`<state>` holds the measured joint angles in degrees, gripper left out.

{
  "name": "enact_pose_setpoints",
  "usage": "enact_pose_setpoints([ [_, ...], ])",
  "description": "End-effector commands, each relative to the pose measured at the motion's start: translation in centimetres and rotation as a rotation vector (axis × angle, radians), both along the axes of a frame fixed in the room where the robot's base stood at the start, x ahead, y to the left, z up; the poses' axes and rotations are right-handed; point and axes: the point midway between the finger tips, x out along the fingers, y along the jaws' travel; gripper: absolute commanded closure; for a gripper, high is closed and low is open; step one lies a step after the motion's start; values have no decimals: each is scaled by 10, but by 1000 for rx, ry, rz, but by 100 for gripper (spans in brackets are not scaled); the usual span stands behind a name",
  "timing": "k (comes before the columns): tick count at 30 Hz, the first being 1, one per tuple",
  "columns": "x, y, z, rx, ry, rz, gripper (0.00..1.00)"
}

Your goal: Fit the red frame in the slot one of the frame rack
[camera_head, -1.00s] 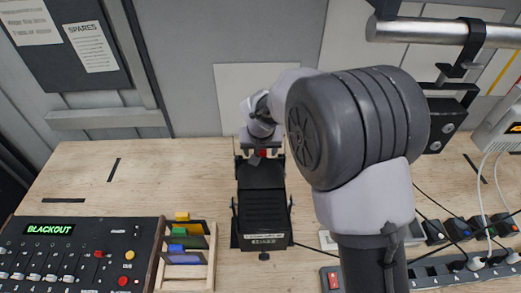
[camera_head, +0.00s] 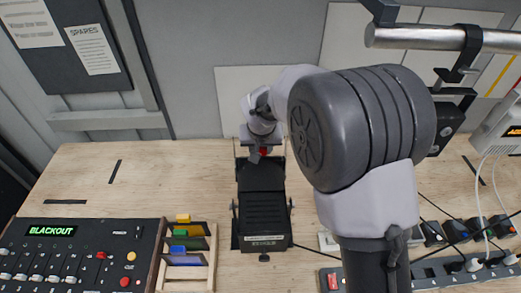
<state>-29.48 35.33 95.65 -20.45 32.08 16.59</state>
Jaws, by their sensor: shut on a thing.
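My gripper (camera_head: 262,149) is at the far end of the black lamp-like unit (camera_head: 263,212) in the middle of the bench. It is shut on a small red piece, the red frame (camera_head: 264,152), of which only a little shows between the jaws. The rest of the red frame is hidden by the gripper and the unit. The wooden frame rack (camera_head: 210,272) stands at the front left of the unit. It holds several dark frames with yellow, green and blue tabs. I cannot tell which slot is slot one.
A control desk (camera_head: 78,262) with a "BLACKOUT" display stands left of the rack. A power strip (camera_head: 450,270) with plugs and cables lies at the right. A metal bar (camera_head: 440,36) hangs at the upper right. The bench at the back left is mostly clear.

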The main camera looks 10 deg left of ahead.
Motion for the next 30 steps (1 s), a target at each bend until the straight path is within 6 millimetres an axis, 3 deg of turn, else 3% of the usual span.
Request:
enact_pose_setpoints([
  [30, 0, 0, 88, 0, 0, 0, 100],
])
